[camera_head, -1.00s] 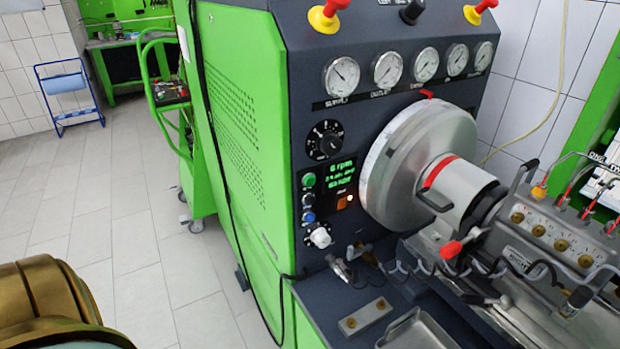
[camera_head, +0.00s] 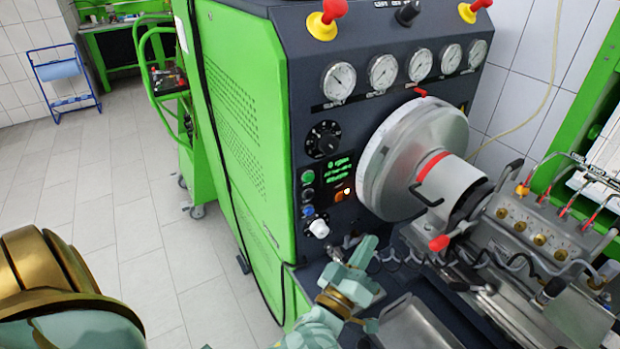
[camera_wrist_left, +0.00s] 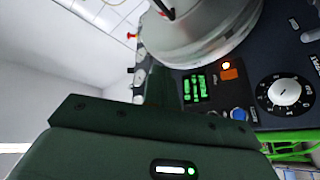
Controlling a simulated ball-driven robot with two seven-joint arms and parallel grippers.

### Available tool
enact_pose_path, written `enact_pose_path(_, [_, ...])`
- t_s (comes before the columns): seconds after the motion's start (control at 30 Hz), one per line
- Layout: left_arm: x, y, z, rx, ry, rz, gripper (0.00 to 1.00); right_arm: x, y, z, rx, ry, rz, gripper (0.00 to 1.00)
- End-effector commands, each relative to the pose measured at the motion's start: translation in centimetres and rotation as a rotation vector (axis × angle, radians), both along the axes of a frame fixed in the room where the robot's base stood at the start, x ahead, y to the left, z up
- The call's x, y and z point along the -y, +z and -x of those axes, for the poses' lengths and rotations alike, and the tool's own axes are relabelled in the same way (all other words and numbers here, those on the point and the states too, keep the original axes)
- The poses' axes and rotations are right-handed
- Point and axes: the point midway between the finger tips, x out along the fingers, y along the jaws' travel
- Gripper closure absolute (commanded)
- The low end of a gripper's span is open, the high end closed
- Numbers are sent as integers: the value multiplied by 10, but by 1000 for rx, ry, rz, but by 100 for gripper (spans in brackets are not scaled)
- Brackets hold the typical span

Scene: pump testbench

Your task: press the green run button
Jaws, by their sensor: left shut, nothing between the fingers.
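The green run button (camera_head: 308,177) is the top one in a short column on the dark control panel, left of the lit green display (camera_head: 340,170). A blue button (camera_head: 308,211) sits lower in the column. My left gripper (camera_head: 362,250) is shut and empty, below and to the right of the buttons, apart from the green one. In the left wrist view, the display (camera_wrist_left: 197,88) and blue button (camera_wrist_left: 238,114) show beyond my dark green gripper body; I cannot make out the green button there. My right gripper is not in view.
A white knob (camera_head: 319,229) sticks out below the buttons. The large metal drum (camera_head: 415,160) stands out to the right of the panel. A metal tray (camera_head: 415,325) and coiled cable lie low at the right. Floor at the left is clear.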

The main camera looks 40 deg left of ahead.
Motion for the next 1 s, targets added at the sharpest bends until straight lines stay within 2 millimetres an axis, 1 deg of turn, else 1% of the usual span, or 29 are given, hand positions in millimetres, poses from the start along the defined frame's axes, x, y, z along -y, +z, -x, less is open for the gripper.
enact_pose_path(0.03, [-12,20,-1,66,52,106,100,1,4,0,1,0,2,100])
enact_pose_path(0.1, [-31,37,0,139,126,245,100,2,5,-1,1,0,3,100])
enact_pose_path(0.2, [-48,46,3,197,199,376,100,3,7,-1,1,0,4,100])
enact_pose_path(0.3, [-56,49,5,221,233,435,100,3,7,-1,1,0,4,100])
enact_pose_path(0.37, [-58,49,5,224,240,446,100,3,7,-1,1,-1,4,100])
enact_pose_path(0.63, [-58,48,5,225,240,444,100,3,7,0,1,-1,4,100])
enact_pose_path(0.77, [-63,48,3,225,239,442,100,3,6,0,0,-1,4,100])
enact_pose_path(0.87, [-72,48,0,225,240,440,100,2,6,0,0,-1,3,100])
enact_pose_path(1.0, [-90,48,-8,225,239,440,100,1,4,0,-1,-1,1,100])
